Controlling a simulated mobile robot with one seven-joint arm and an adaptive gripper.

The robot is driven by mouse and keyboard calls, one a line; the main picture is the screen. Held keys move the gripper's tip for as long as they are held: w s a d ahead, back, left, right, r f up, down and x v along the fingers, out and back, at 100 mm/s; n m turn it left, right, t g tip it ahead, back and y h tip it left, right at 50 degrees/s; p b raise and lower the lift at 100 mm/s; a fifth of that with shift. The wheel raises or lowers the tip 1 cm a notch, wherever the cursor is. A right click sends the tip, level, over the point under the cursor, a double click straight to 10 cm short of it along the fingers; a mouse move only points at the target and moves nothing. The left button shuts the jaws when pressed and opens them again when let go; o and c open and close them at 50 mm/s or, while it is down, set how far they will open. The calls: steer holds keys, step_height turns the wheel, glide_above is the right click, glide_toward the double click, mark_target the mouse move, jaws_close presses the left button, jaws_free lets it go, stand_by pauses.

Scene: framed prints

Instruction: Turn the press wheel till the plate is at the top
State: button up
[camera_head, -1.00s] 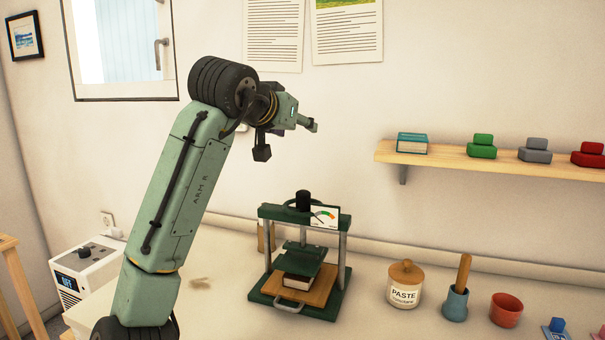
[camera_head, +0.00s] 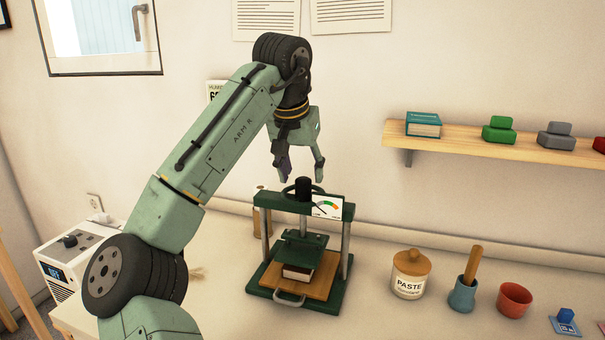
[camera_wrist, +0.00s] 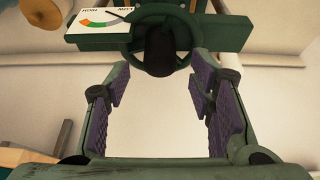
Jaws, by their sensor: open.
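The green press (camera_head: 340,250) stands on the table, with its plate (camera_head: 303,246) low, just above or on a dark red book (camera_head: 299,272) on the wooden board; I cannot tell if they touch. The press wheel (camera_head: 288,190) sits on the crossbar around a black hub (camera_head: 303,188). In the wrist view the wheel (camera_wrist: 133,17) shows as a green ring with the dark hub (camera_wrist: 160,50) in its middle. My gripper (camera_head: 303,180) points down just above the wheel, open and empty. Its padded fingers (camera_wrist: 165,95) show apart in the wrist view, on either side below the hub.
A gauge (camera_head: 328,207) is on the crossbar's right. A paste jar (camera_head: 411,275), a blue pot (camera_head: 463,294) and a red bowl (camera_head: 514,299) stand to the right. A shelf (camera_head: 465,147) is on the wall above. A control box (camera_head: 80,262) is at left.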

steer(key=shift+x, duration=1.15)
steer(key=shift+c, duration=0.5)
steer(key=c, duration=1.1)
steer(key=shift+o, duration=0.2)
steer(key=shift+n, duration=0.4)
steer(key=n+y, duration=0.1)
steer(key=n, duration=0.1)
steer(key=shift+d+n, duration=0.1)
steer(key=shift+n, duration=0.2)
steer(key=shift+d+r+n+y, duration=0.1)
steer(key=shift+n+y, duration=0.8)
steer(key=shift+n, duration=1.1)
